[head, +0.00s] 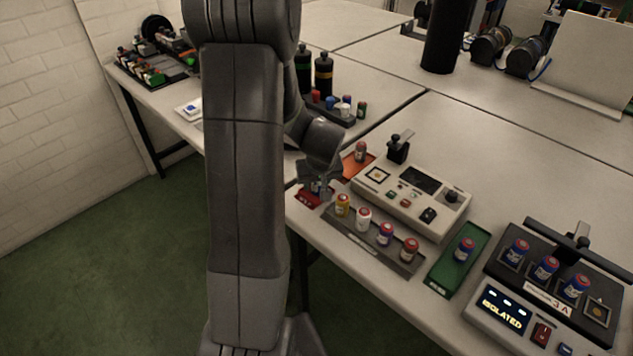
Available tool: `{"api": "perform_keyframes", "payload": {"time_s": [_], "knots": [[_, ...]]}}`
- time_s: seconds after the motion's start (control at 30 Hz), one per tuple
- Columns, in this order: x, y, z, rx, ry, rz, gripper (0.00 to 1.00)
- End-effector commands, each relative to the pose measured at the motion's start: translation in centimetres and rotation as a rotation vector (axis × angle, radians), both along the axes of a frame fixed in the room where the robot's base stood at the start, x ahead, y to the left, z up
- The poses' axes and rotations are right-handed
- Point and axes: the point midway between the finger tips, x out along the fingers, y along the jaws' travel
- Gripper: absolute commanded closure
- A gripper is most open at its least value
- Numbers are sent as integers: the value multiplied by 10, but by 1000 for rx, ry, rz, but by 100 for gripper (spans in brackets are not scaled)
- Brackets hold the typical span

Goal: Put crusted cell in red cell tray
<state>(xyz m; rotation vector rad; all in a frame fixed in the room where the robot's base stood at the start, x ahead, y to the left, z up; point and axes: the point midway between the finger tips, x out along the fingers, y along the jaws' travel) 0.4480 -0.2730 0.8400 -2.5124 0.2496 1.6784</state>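The red cell tray (307,198) sits at the table's near left edge, partly hidden by my gripper. My gripper (318,188) points down right over this tray. A small dark cell-like shape with a bit of blue and red (315,187) shows between or behind the fingers. I cannot tell whether it is gripped or stands in the tray. A brownish cell with a red top (409,250) stands at the right end of the grey rack (372,252), and looks dirtier than its neighbours. I cannot tell for sure which cell is crusted.
The grey rack also holds yellow, white and blue cells. To the right are a green tray (440,277) with one cell and a charger (510,318) reading ISOLATED.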

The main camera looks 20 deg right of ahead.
Motion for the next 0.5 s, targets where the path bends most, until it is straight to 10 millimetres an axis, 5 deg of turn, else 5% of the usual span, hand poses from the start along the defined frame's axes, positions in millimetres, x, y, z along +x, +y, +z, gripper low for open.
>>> {"api": "perform_keyframes", "payload": {"time_s": [0.37,0.5], "knots": [[-1,0,7,-1,-2,0,61],[-8,1,24,-3,-3,1,61]]}}
